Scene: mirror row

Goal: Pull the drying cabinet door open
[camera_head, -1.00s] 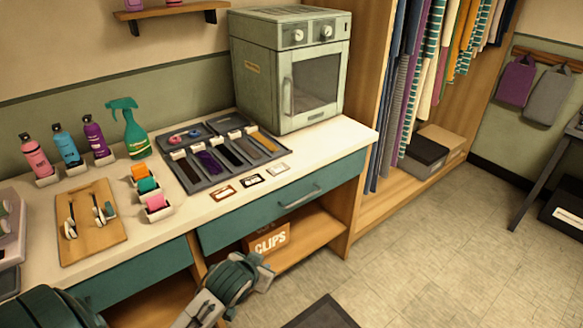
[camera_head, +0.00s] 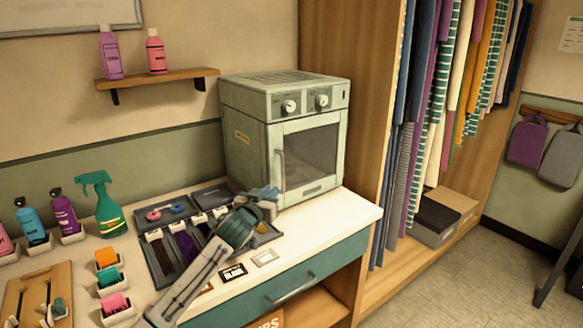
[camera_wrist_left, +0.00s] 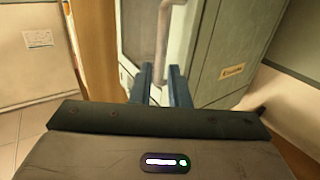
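The drying cabinet (camera_head: 250,140) is a pale green box at the back of the counter. Its door (camera_head: 315,185) with a dark window is shut. An upright bar handle (camera_head: 280,172) runs along the door's left side. My left gripper (camera_head: 270,192) is in front of the cabinet, near the handle's lower end. In the left wrist view, its two blue fingers (camera_wrist_left: 161,82) are apart, and the handle (camera_wrist_left: 163,35) lies ahead, in line with the gap. I cannot tell whether the handle's lower end is between the fingertips. My right gripper is out of view.
A dark tray of tools and rings (camera_head: 165,262) lies under and beside my left arm. A green spray bottle (camera_head: 104,210) and other bottles stand to the left. Small label cards (camera_head: 233,272) lie at the counter's front. Hanging clothes (camera_head: 440,110) are at the right.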

